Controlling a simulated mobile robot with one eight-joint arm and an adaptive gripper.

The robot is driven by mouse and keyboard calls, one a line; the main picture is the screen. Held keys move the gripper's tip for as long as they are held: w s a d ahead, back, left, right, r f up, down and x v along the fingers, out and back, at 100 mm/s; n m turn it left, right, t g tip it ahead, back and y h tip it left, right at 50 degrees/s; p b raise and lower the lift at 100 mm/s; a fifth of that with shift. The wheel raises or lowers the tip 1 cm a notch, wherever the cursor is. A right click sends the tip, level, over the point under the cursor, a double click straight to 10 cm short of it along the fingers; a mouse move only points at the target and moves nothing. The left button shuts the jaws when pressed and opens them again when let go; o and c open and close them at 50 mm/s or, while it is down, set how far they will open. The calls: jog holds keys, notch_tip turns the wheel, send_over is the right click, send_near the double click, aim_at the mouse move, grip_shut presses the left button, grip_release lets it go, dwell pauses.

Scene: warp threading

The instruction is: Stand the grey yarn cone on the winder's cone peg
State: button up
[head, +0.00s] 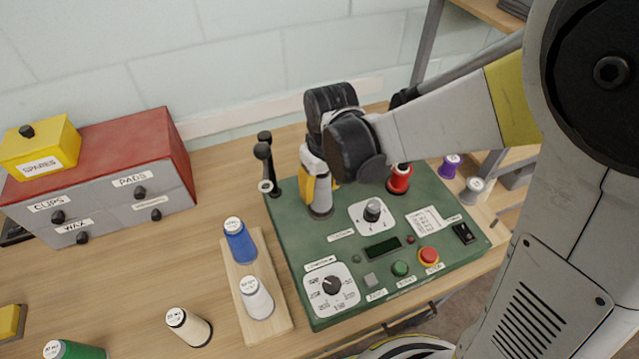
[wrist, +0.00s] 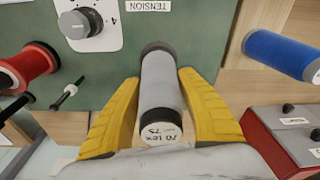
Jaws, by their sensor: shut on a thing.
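The grey yarn cone (wrist: 160,85) is between the yellow fingers of my gripper (wrist: 158,112), which is shut on it. Its labelled end faces the wrist camera and its dark far end points at the winder's green top. In the head view the cone's lower part (head: 320,206) shows below my gripper (head: 318,184), roughly upright over the back left of the winder (head: 300,270). I cannot tell whether it touches the top. I cannot make out the cone peg under it. A red cone (head: 400,179) stands on the winder to the right.
Blue (head: 240,240) and white (head: 256,298) cones stand on a wooden board at left. A thin black-tipped rod (wrist: 68,93) shows beside the red cone.

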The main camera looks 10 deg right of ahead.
jog(key=shift+f+b, duration=0.55)
jog(key=shift+f, duration=0.1)
jog(key=o, duration=1.2)
jog(key=shift+r, duration=0.15)
jog(key=r, duration=0.3)
jog(key=s+r, duration=0.1)
jog(key=r, duration=0.7)
jog(key=shift+s+d+r, duration=0.1)
jog(key=shift+s+d, duration=0.05)
jog(key=shift+d, duration=0.2)
jog(key=shift+s+d+r, duration=0.1)
jog(key=shift+d+r, duration=0.05)
jog(key=shift+r, duration=0.1)
jog(key=s+d+m+t+b, duration=0.1)
jog(key=s+d+t, duration=0.1)
jog(key=s+d, duration=0.1)
jog(key=s+d+f+m+t+b, duration=0.1)
jog(key=s+d+m+t, duration=0.1)
jog(key=d, duration=0.3)
jog(key=s+d+m+t+b, duration=0.1)
jog(key=s+d+m+t, duration=0.1)
jog(key=s+d, duration=0.2)
jog(key=shift+s+d+f+h, duration=0.3)
jog(key=shift+s+d+f, duration=0.05)
